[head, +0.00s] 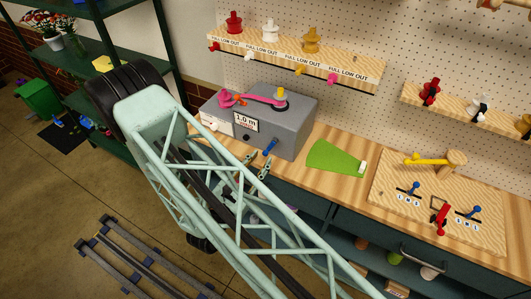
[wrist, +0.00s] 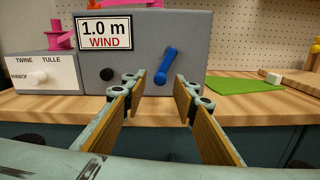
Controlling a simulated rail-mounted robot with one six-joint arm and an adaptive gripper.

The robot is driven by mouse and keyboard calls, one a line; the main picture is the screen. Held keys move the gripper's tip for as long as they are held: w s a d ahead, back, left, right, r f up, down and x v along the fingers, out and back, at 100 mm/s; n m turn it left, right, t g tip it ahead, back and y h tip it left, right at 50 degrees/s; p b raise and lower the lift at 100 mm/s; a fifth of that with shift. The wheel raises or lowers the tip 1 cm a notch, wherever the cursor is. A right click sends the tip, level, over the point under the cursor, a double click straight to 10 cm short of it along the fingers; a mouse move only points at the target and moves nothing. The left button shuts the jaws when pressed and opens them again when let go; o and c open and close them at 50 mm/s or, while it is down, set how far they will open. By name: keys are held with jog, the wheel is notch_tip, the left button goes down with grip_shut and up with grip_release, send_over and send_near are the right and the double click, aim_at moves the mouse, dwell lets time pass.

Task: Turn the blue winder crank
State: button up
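The blue winder crank (head: 269,146) is on the front face of the grey winder box (head: 290,125). In the wrist view the crank (wrist: 166,66) tilts slightly, its upper end leaning right, below and right of the "1.0 m WIND" sign (wrist: 104,31). My gripper (wrist: 160,88) is open and empty, its two fingers apart, pointing at the box front with the crank between them in the picture. I cannot tell the exact gap to the crank; no contact shows. In the head view the gripper (head: 257,163) is just in front of the box, partly behind my arm.
A white box marked TWINE, TULLE and RIBBON (wrist: 60,72) with a white knob stands left of the winder. A black knob (wrist: 107,74) is left of the crank. A green mat (head: 333,158) lies to the right. A board with levers (head: 440,205) is farther right.

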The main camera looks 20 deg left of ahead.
aim_at(264, 155)
jog(key=shift+x, duration=2.25)
jog(key=c, duration=0.8)
